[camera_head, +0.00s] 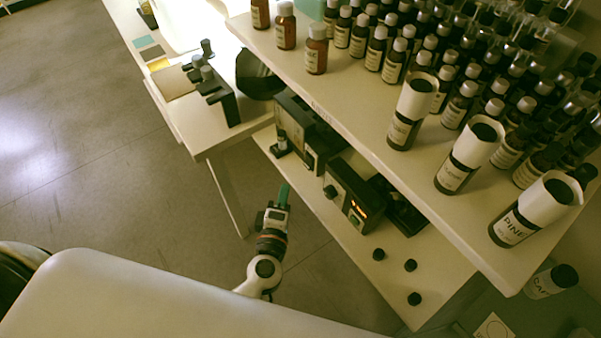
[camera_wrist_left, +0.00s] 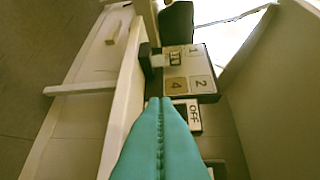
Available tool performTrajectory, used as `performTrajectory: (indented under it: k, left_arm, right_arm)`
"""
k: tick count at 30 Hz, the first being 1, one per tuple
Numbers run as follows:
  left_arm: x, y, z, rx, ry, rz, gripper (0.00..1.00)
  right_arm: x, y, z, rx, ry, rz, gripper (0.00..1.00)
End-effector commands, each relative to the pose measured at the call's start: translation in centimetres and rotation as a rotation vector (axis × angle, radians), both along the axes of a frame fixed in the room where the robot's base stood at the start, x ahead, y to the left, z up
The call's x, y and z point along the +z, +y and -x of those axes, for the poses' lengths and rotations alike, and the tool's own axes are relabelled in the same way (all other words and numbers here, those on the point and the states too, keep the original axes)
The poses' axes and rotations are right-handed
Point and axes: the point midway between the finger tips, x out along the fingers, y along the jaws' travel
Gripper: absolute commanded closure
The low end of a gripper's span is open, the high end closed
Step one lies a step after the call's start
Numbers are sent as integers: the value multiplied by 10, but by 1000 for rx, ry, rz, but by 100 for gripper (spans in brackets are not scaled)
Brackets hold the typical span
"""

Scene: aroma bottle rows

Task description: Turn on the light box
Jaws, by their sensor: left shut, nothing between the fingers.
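My left gripper (camera_head: 284,190) is beside the lower shelf in the head view, its teal fingers pointing toward the devices there. In the left wrist view its teal fingers (camera_wrist_left: 160,103) are pressed together, with nothing between them. Just beyond the fingertips is a white plate marked OFF (camera_wrist_left: 194,115). Behind it is a box with numbered squares (camera_wrist_left: 190,72); 1, 2 and 4 are readable. A bright white panel (camera_wrist_left: 220,10), perhaps the light box, shows further back. A bright white surface also shows in the head view (camera_head: 185,22). I cannot tell whether the fingertips touch anything.
The upper shelf (camera_head: 340,105) overhangs the devices and carries many brown bottles. A device with a lit orange display (camera_head: 350,197) and several black caps (camera_head: 411,265) are on the lower shelf. A black stand (camera_head: 222,100) is on the left table. Open floor (camera_head: 110,170) lies left.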

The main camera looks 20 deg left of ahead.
Motion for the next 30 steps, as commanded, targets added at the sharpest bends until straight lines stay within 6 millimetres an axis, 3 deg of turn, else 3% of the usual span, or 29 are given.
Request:
performTrajectory:
  k: [6, 12, 26, 30]
  left_arm:
    - [-4, 4, -46, -1, -1, 1, 100]
    - [-9, -14, -65, -1, 0, 0, 100]
    - [-10, -20, -71, -1, 1, 0, 100]
    - [-16, -21, -73, -1, -17, 12, 100]
  right_arm:
    - [3, 0, 0, 0, 0, 0, 64]
    - [-1, 2, 0, -1, -1, -2, 64]
    - [-1, 2, 0, -1, -1, -2, 64]
    - [-14, 2, 0, -1, -1, -2, 64]
